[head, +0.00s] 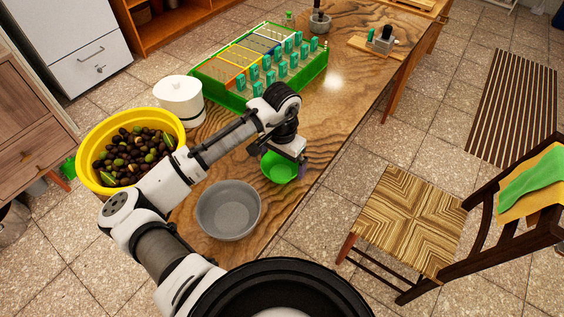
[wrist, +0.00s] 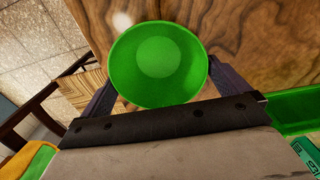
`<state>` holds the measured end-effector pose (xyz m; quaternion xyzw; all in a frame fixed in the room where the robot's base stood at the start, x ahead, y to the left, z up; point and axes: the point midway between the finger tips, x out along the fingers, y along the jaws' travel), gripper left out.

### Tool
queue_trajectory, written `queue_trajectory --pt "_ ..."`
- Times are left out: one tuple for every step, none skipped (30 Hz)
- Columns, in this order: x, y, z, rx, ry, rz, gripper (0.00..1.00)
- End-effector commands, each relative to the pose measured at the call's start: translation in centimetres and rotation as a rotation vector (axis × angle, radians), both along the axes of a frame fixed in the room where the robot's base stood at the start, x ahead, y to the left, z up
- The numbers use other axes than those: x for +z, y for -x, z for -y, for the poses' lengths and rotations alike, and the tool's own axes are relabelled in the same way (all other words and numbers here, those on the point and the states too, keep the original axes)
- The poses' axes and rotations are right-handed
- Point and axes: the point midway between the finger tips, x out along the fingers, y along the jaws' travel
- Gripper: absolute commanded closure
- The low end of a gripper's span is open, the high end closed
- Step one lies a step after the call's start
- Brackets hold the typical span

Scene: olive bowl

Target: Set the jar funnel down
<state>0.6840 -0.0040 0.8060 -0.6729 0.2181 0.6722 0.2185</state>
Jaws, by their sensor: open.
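The green round thing (head: 279,168), which I take to be the jar funnel, is on the wooden table near its right edge, beyond the grey bowl. In the wrist view the green funnel (wrist: 158,62) shows wide rim, with a paler round middle. My gripper (wrist: 152,68) is open, its dark fingers spread to either side of the funnel and partly hidden by it. In the head view my gripper (head: 300,163) is at the funnel's right side. I cannot tell whether a finger touches it.
A grey bowl (head: 228,210) stands nearer on the table (head: 335,110). A yellow bowl (head: 88,170) of olives and a white lidded pot (head: 181,101) are at left. A green-framed tray (head: 236,103) lies behind. A chair (head: 410,215) stands right of the table.

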Motion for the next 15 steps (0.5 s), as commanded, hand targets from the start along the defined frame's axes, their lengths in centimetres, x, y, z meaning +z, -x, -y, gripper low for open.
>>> queue_trajectory --pt "0.7 0.0 0.1 -0.002 0.001 0.002 0.0" --pt "1.2 0.0 0.1 -0.003 0.002 0.002 0.0" --pt "2.0 0.0 0.1 -0.002 0.001 0.003 0.0" --pt "2.7 0.0 0.1 -0.002 0.001 0.003 0.0" --pt "3.4 0.0 0.1 -0.002 0.001 0.003 0.0" --pt "4.3 0.0 0.0 -0.002 0.0 0.004 0.0" --pt "5.0 0.0 0.1 -0.002 0.001 0.003 0.0" --pt "5.6 0.0 0.1 -0.003 0.0 0.003 0.0" --pt "6.5 0.0 0.1 -0.003 0.0 0.002 0.0" --pt "7.1 0.0 0.1 -0.002 0.0 0.002 0.0" --pt "7.7 0.0 0.1 -0.002 0.0 0.002 0.0" --pt "8.4 0.0 0.1 -0.002 0.0 0.002 0.0" --pt "8.8 0.0 0.1 -0.002 0.001 0.001 0.0" --pt "9.3 0.0 0.0 -0.001 -0.001 0.002 0.0" --pt "9.8 0.0 0.0 -0.001 -0.002 0.001 0.0"
